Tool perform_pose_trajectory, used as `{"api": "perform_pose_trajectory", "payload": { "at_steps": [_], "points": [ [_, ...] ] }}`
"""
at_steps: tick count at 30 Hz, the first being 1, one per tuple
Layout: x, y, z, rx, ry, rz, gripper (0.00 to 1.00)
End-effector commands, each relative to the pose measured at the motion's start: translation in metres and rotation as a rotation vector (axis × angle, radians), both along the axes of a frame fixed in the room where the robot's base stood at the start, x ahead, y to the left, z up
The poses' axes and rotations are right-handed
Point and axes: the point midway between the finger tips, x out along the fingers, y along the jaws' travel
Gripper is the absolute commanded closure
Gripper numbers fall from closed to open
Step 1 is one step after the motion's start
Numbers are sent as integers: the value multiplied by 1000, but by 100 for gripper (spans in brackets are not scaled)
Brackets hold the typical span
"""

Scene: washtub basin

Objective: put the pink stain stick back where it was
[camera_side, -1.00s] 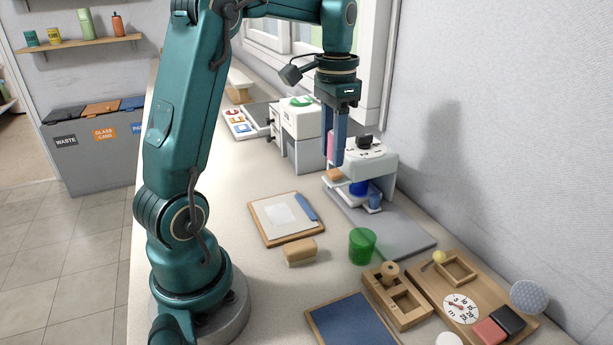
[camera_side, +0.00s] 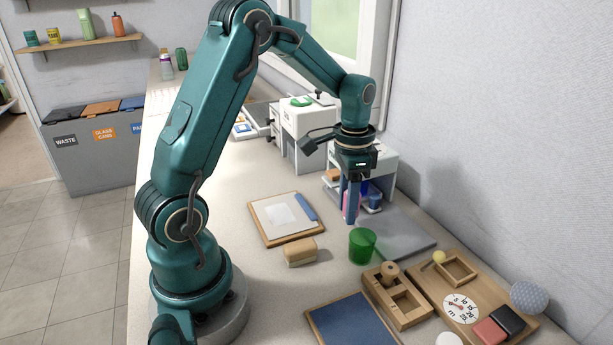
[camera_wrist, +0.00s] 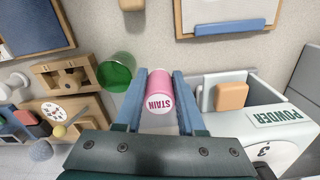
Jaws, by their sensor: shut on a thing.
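The pink stain stick (camera_wrist: 160,88) is a pink cylinder with a white end marked STAIN. My gripper (camera_wrist: 156,100) is shut on it, with one blue finger on each side in the wrist view. In the side view my gripper (camera_side: 351,205) points down in front of the white dispenser, above or beside the grey mat (camera_side: 402,236). The stick's pink (camera_side: 345,203) shows only in part there, because the fingers cover most of it. I cannot tell whether its lower end touches anything.
A green cup (camera_side: 362,246) stands close to my gripper. A wooden block (camera_side: 300,252), a clipboard (camera_side: 285,220) and a wooden rack (camera_side: 398,297) lie around. Bare counter shows left of the green cup.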

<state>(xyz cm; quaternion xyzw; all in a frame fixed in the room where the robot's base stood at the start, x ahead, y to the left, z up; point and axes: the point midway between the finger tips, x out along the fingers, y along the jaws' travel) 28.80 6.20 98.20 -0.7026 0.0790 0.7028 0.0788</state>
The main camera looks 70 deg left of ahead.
Motion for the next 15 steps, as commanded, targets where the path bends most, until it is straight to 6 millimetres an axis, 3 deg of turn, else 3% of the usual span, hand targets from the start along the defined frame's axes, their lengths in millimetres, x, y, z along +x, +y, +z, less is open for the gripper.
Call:
{"api": "perform_pose_trajectory", "payload": {
  "at_steps": [9,15],
  "points": [
    [-1,0,-38,-1,4,0,100],
    [0,0,-44,2,-2,1,100]
  ]
}}
